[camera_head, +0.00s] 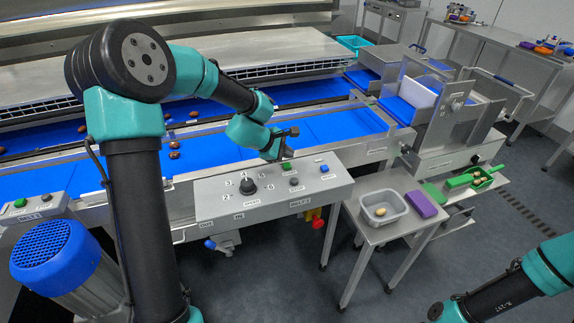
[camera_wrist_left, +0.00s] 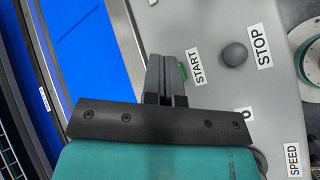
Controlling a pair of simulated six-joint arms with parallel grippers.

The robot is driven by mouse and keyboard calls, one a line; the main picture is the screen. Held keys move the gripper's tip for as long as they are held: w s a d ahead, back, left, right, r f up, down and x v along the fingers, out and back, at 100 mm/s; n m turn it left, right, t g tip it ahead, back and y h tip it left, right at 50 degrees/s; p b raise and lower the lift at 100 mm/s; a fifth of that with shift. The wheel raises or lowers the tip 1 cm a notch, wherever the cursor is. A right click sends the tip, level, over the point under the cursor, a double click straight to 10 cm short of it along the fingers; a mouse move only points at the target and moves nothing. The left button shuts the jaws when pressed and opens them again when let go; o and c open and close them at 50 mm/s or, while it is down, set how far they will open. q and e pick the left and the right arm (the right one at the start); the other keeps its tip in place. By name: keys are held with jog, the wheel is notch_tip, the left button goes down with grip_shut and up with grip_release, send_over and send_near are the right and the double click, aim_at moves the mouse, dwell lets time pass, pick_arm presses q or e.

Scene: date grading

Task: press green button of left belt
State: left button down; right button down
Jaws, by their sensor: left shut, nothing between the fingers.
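The control panel (camera_head: 215,205) fronts the blue belt. On it is a green button (camera_head: 287,166), with a dark grey button (camera_head: 294,181) just below it. My left gripper (camera_head: 288,152) is shut and empty, pointing down at the panel by the green button. In the left wrist view the closed fingers (camera_wrist_left: 166,75) cover most of the green button (camera_wrist_left: 183,71), whose edge shows beside the START label. Contact with it cannot be told. The dark STOP button (camera_wrist_left: 234,54) is clear of the fingers. Of my right arm only links show at the lower right; its gripper is out of frame.
A black selector knob (camera_head: 248,187) and a blue button (camera_head: 324,168) share the panel. A second panel at far left has another green button (camera_head: 20,203). A small table carries a grey tub (camera_head: 370,209) and a purple block (camera_head: 421,204). Dates lie on the blue belt (camera_head: 210,151).

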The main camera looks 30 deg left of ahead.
aim_at(287, 165)
pick_arm(q)
jog(key=shift+f, duration=0.7)
jog(key=shift+f, duration=0.15)
dwell(1.5)
jog(key=shift+f, duration=0.25)
